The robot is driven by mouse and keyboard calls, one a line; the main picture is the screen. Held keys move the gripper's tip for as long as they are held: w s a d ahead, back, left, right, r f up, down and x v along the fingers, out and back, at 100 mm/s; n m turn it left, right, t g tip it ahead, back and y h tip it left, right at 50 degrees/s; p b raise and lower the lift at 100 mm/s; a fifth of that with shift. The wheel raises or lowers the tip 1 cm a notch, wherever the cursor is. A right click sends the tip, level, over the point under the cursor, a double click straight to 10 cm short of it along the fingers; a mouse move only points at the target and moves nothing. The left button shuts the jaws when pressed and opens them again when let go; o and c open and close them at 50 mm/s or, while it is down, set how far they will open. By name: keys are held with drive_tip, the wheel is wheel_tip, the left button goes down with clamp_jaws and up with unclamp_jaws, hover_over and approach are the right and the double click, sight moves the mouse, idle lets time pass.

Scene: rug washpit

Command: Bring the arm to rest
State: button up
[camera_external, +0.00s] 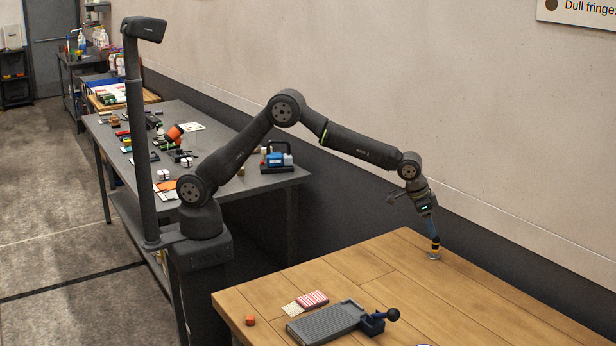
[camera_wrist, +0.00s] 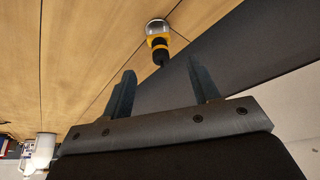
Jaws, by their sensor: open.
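My arm reaches out over the wooden table (camera_external: 480,290). My gripper (camera_external: 431,226) points down near the table's back edge by the wall. In the wrist view its two fingers (camera_wrist: 163,85) are apart with nothing held between them. A small yellow and black tool (camera_external: 435,244) with a silver end stands on the table just below the gripper. The wrist view shows the tool (camera_wrist: 158,42) beyond the fingertips, apart from them. In the external view the fingertips and the tool's top overlap, so the gap is hard to judge there.
A grey ridged plate (camera_external: 328,322) with a dark blue ball-ended clamp (camera_external: 378,318) lies at the table's front. A grey bench (camera_external: 245,183) holds clutter.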

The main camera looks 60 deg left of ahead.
drive_tip(key=x, duration=0.8)
wheel_tip(320, 180, up, 5)
drive_tip(key=shift+d+f, duration=0.1)
drive_tip(key=shift+f, duration=0.15)
drive_tip(key=s+d+r, duration=0.3)
drive_tip(key=s+r, duration=0.4)
drive_tip(key=s, duration=0.5)
drive_tip(key=n, duration=0.1)
approach(436, 248)
drive_tip(key=a, duration=0.5)
drive_tip(key=w+a+f, duration=0.1)
drive_tip(key=a, duration=0.3)
drive_tip(key=w+a+f+n, duration=0.1)
drive_tip(key=w+a, duration=0.1)
drive_tip(key=a, duration=0.3)
drive_tip(key=w+a+f+n+y, duration=0.1)
drive_tip(key=a+f, duration=0.1)
drive_tip(key=a, duration=0.2)
drive_tip(key=shift+w+a+f+t, duration=0.1)
drive_tip(key=shift+w+a+t, duration=0.1)
drive_tip(key=shift+a+t, duration=0.2)
drive_tip(key=a+f+n, duration=0.2)
drive_tip(key=a, duration=1.1)
drive_tip(key=s+a+f+n+y, duration=0.1)
drive_tip(key=a+f, duration=0.2)
drive_tip(key=a, duration=1.1)
drive_tip(key=shift+s+f+n, duration=0.15)
drive_tip(key=shift+f+n, duration=0.1)
drive_tip(key=shift+n, duration=0.15)
